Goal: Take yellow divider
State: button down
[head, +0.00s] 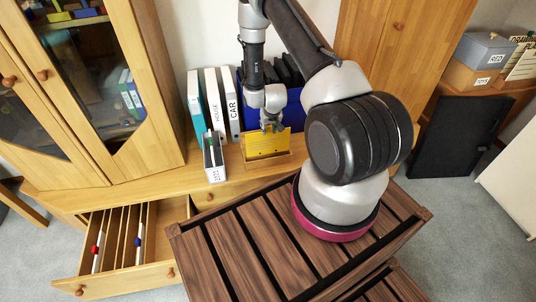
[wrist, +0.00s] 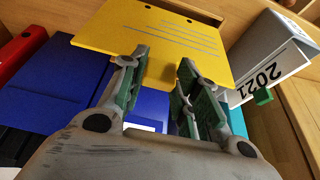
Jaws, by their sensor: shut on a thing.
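The yellow divider (head: 262,143) is a flat yellow sheet with printed lines and punched holes. It stands upright at a small wooden holder (head: 268,163) on the wooden counter. My gripper (head: 272,127) is at the divider's top edge, shut on it. In the wrist view the yellow divider (wrist: 150,38) extends out past the fingers of my gripper (wrist: 162,82), which lie on either side of its near edge. Whether its lower edge still rests in the holder cannot be told.
Blue box files (head: 256,108) stand behind the divider. White binders (head: 222,105) and a grey 2021 box (head: 214,157) stand to its left, close by. An open drawer (head: 135,245) with upright dividers is below left. Storage boxes (head: 482,60) sit at far right.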

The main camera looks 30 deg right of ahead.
jog(key=shift+r, duration=2.05)
